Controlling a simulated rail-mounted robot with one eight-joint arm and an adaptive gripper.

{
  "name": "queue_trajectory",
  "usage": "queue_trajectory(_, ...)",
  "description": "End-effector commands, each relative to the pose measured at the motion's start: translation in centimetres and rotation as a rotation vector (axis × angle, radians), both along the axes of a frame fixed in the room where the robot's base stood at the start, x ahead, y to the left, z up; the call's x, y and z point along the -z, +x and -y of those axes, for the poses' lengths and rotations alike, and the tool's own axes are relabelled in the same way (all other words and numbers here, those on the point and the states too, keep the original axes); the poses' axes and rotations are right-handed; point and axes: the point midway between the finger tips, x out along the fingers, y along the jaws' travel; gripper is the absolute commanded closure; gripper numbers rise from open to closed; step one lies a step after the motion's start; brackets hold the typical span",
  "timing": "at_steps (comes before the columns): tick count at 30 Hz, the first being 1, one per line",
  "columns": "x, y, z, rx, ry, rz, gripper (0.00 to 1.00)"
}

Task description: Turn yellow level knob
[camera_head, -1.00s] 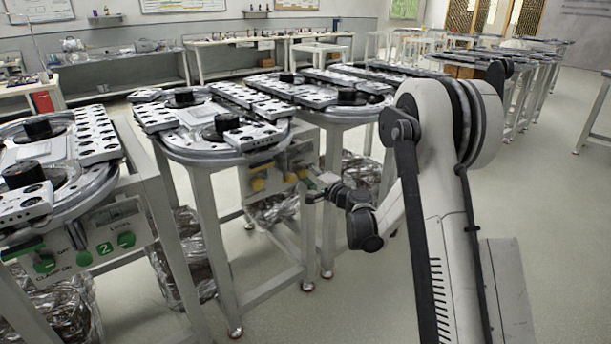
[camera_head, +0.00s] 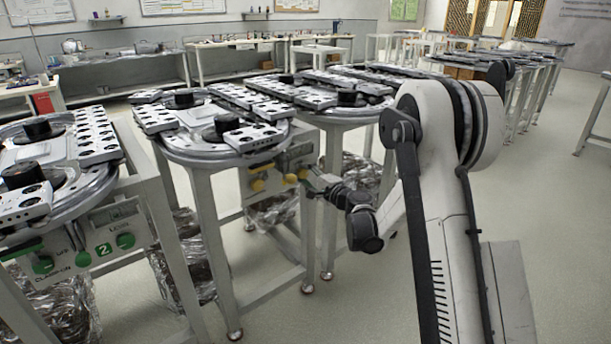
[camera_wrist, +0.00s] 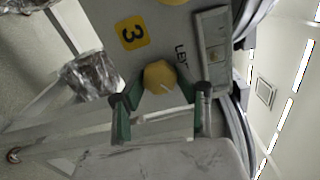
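The yellow level knob (camera_wrist: 159,77) is on the grey panel of station 3, beside the partly hidden level lettering in the wrist view. It also shows small in the head view (camera_head: 302,174). My gripper (camera_wrist: 161,97) is open in the wrist view, with its green-padded fingers apart. The knob shows in the gap between the fingertips, slightly beyond them. I cannot tell whether either finger touches it. In the head view my gripper (camera_head: 314,189) is just in front of the panel, near the knob.
A second yellow knob (camera_head: 257,185) is further left on the same panel; a yellow number 3 plate (camera_wrist: 132,33) lies between. The round table top (camera_head: 190,155) overhangs the panel. A table leg (camera_head: 310,240) stands below. Station 2, with green knobs (camera_head: 125,240), is at left.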

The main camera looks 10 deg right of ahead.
Motion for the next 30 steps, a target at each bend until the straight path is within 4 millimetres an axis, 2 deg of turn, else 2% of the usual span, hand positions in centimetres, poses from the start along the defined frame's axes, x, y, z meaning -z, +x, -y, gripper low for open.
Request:
queue_trajectory(1, 0.0, 0.0, 0.0, 0.0, 0.0, 0.0, 0.63)
queue_trajectory(4, 0.0, 0.0, 0.0, 0.0, 0.0, 0.0, 0.5)
queue_trajectory(12, 0.0, -0.1, 0.0, 0.0, 0.0, 0.0, 0.5)
queue_trajectory(16, 0.0, -0.9, 0.5, 0.001, 0.0, 0.0, 0.5)
queue_trajectory(30, 0.0, -8.5, 4.2, 0.002, 0.0, 0.0, 0.5)
